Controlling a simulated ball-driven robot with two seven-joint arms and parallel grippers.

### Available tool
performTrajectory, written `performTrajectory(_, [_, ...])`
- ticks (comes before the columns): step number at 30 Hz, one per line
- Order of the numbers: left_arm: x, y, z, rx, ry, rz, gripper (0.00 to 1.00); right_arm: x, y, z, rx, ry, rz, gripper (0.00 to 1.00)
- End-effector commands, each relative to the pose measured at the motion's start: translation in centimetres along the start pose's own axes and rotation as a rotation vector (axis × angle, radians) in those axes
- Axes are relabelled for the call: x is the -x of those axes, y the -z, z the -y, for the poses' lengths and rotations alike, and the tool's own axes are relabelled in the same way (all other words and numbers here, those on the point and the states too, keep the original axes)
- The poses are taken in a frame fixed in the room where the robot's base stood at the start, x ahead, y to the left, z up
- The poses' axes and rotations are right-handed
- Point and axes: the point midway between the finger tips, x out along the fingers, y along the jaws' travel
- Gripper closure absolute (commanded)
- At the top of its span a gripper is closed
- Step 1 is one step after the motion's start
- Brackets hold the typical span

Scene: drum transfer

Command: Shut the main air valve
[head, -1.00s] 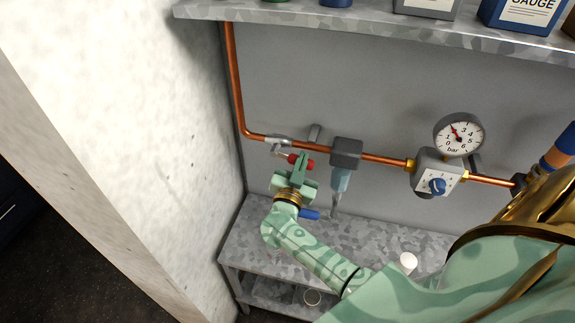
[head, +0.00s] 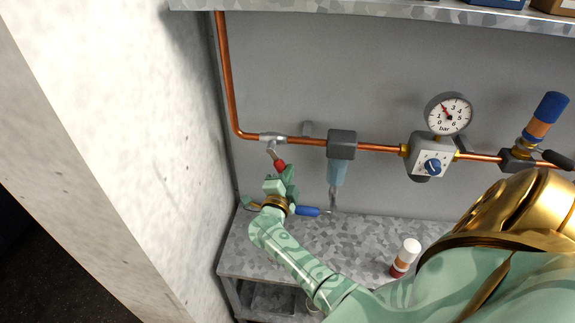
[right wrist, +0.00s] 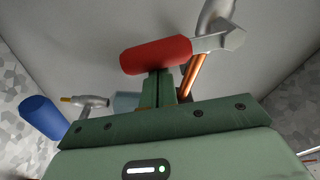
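The valve (head: 272,137) with a red-gripped lever sits on the copper pipe at the left, by the corner of the wall. Its red grip (head: 279,165) hangs below the pipe on a grey arm, slanting down to the right. My right gripper (head: 285,178) is right at this grip, below it. In the right wrist view the red grip (right wrist: 156,55) lies across the tips of my fingers (right wrist: 160,88). The fingers look close together, with the grip appearing against them rather than between them; the tips are hidden. My left gripper is not in view.
A blue handle (head: 307,211) sticks out beside my right wrist. A filter (head: 342,146), a regulator (head: 430,155) with gauge (head: 449,113), and a blue-and-orange fitting (head: 545,115) follow along the pipe. A white-and-red bottle (head: 405,258) stands on the metal bench (head: 350,232).

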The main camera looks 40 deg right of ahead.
Motion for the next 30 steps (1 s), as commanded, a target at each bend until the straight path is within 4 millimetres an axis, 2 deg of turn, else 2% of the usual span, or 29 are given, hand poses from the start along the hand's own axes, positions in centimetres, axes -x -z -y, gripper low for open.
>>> performTrajectory(6, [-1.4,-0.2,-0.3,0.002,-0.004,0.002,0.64,0.2,-1.6,-0.5,-0.178,-0.026,0.003,1.00])
performTrajectory(15, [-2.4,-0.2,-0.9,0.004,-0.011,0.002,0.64,0.3,-2.9,-0.5,-0.342,-0.047,0.002,1.00])
performTrajectory(30, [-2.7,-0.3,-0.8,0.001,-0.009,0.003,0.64,0.4,-3.3,-0.3,-0.408,-0.056,0.002,1.00])
